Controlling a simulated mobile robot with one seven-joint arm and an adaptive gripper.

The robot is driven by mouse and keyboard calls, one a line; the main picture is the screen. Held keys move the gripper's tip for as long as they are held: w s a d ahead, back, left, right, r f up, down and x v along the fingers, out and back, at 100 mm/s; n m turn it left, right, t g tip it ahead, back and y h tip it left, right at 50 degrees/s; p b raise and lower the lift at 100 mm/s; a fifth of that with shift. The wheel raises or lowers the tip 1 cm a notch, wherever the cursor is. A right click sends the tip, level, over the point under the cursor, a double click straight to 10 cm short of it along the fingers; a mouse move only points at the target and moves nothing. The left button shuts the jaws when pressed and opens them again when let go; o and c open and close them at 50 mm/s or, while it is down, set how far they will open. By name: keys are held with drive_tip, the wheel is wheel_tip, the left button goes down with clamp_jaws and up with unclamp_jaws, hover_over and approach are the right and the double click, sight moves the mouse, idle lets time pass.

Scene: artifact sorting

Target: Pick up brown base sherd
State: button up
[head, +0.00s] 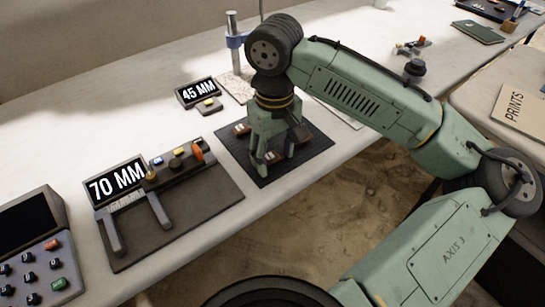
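My gripper (272,162) points down over a dark mat (318,146) on the table. Its fingers look spread apart, with their tips low near the mat. A small brown piece (272,157) shows between and behind the fingers. I cannot tell which of these is the base sherd. I see no piece clearly held.
A caliper with a "70 MM" display (117,180) lies on a board at the left. A "45 MM" display (198,92) stands behind. A blue clamp on a post (236,41) is near my arm. A keypad box (40,250) fills the lower left.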

drive_tip(key=c, duration=0.7)
drive_tip(key=shift+o, duration=0.2)
